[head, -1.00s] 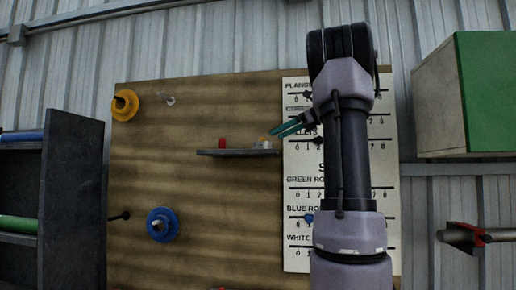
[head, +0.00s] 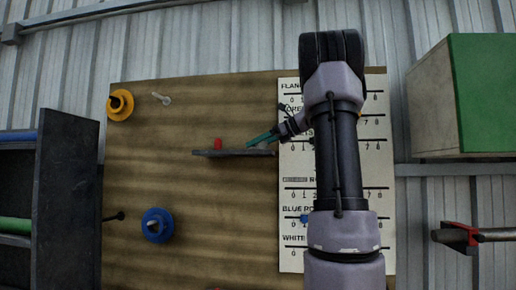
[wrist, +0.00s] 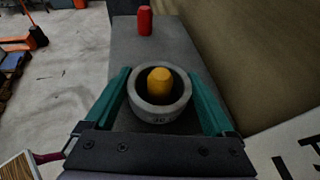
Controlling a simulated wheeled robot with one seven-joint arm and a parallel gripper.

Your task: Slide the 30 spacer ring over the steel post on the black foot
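In the wrist view a grey ring (wrist: 140,108) sits on a dark shelf, around a yellow peg (wrist: 159,82). In the head view my gripper (head: 262,139) is over the right end of the shelf (head: 215,153) and largely hides the ring. A small black thing (head: 120,215) is at the board's left edge; I cannot tell whether it is the black foot. No steel post on it is clear.
A red peg (head: 218,144) stands on the shelf, left of my gripper. Yellow (head: 119,105) and blue (head: 157,225) round parts and a pale peg (head: 162,99) are on the wooden board (head: 200,240). A dark rack (head: 68,200) stands left; a green-sided box (head: 480,95) is right.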

